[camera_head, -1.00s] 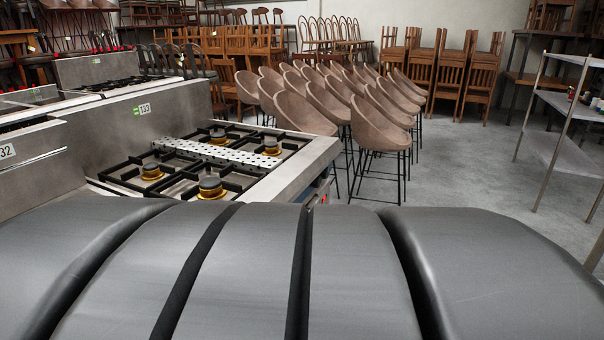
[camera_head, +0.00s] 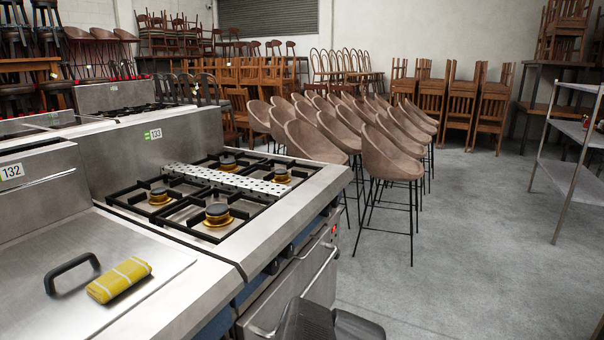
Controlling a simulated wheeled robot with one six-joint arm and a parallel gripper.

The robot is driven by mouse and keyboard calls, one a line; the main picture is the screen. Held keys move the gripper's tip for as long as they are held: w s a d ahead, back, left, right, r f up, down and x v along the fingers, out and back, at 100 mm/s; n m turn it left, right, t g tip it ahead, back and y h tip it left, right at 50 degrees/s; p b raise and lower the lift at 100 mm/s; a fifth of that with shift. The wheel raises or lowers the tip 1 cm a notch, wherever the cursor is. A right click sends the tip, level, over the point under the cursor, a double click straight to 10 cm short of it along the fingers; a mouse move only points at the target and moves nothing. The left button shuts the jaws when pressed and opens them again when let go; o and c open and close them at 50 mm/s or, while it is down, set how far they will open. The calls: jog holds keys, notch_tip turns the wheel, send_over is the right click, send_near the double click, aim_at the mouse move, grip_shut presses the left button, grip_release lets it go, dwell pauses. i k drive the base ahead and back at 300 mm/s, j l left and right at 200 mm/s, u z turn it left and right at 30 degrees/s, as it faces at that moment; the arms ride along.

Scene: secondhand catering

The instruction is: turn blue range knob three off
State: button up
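The range (camera_head: 300,205) numbered 133 stands left of centre, seen from above and to one side. Its hob has several brass-coloured burners, black grates and a perforated metal strip across the middle. Its front faces right and shows at a steep angle, with dark shapes on the control strip under the top edge and an oven door with a bar handle (camera_head: 320,275) below. I cannot make out a blue knob or the setting of any knob. Dark grey parts at the bottom edge appear to be mine. My gripper is not in view.
A steel unit (camera_head: 150,300) numbered 132, with a black handle (camera_head: 70,272) and a folded yellow cloth (camera_head: 120,279), adjoins the range at lower left. Brown bar stools (camera_head: 390,155) stand beyond the range. A metal shelf (camera_head: 575,185) stands at right. The concrete floor (camera_head: 470,270) between is clear.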

aim_at(327, 210)
jog(key=k+l, duration=0.1)
jog(key=i+l+u, duration=0.15)
jog(key=i+l, duration=0.3)
jog(key=i+l+u, duration=0.1)
jog(key=i+l, duration=0.3)
jog(key=l, duration=0.2)
